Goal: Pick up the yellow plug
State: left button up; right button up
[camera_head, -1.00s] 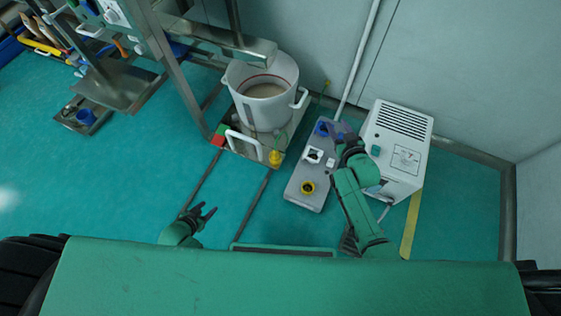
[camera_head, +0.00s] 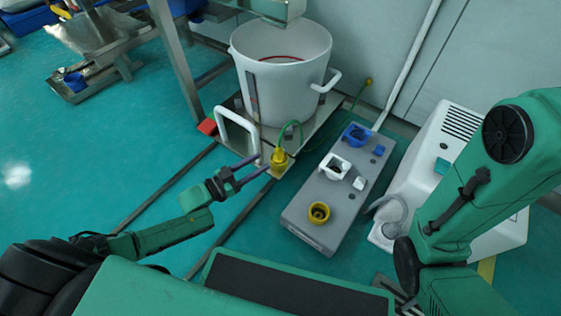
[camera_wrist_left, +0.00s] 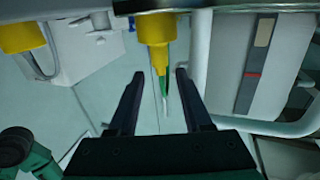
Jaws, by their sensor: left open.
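The yellow plug (camera_head: 279,160), with a green cable, is at the front edge of the sieve's base plate, beside the white handle. My left gripper (camera_head: 264,163) is open and reaches toward it from the left, fingertips close to it. In the left wrist view the yellow plug (camera_wrist_left: 156,30) shows just beyond the gap between the two open fingers (camera_wrist_left: 158,76), its narrow green end pointing down into that gap. The fingers are not closed on it. My right arm fills the right side of the head view; its gripper is not clearly made out.
A grey socket box (camera_head: 291,216) with yellow (camera_head: 319,212), white and blue sockets lies right of the plug. The white bucket (camera_head: 262,92) stands behind it, with a white handle (camera_head: 232,135) close to my left gripper. A white vented machine (camera_head: 440,160) is at the right.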

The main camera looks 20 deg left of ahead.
aim_at(275, 154)
pick_arm(q)
jog(key=b+x, duration=0.4)
jog(key=x, duration=0.4)
jog(key=shift+w+d+f, duration=0.1)
jog(key=shift+d, duration=0.05)
grip_shut()
